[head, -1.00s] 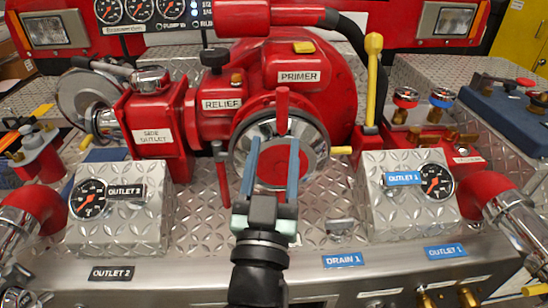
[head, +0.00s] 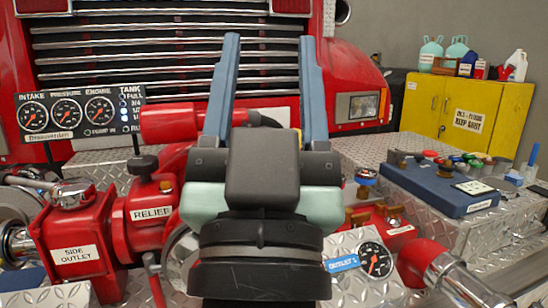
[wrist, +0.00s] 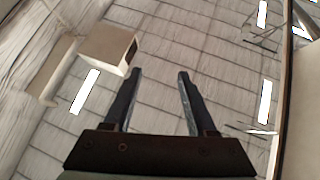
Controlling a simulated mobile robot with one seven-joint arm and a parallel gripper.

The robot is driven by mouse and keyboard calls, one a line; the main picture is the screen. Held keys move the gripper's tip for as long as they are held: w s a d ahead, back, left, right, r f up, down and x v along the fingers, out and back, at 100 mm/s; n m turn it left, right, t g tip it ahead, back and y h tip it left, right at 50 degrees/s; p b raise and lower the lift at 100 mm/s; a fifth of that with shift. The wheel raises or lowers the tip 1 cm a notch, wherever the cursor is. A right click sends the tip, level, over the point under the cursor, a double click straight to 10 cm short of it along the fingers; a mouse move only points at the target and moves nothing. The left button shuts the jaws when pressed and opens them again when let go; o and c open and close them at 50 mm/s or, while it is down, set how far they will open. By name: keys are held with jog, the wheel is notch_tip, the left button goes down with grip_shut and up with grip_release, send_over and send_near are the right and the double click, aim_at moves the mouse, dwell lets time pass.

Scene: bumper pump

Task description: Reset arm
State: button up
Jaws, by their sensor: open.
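My gripper (head: 268,90) stands upright in the middle of the head view, with its two blue fingers spread apart and pointing up. Nothing is between the fingers. In the wrist view my gripper (wrist: 155,78) is also open and empty, facing the tiled ceiling (wrist: 205,50) and its lights. In the head view the gripper and wrist hide the middle of the red pump, including most of its round chrome front. The relief part (head: 150,214) and the side outlet (head: 82,252) show to the left of my wrist.
A gauge panel (head: 80,112) stands at the left. The red truck grille (head: 130,55) is behind. A blue board with caps (head: 440,185) lies on the right deck. A yellow cabinet (head: 440,105) stands at the back right. The outlet 1 gauge (head: 375,261) is at lower right.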

jog(key=s+r+n+t+p, duration=0.1)
jog(key=s+r+p, duration=0.2)
jog(key=r+p, duration=1.8)
notch_tip(320, 180, up, 4)
jog(key=shift+d+f, duration=0.2)
jog(key=shift+f, duration=0.15)
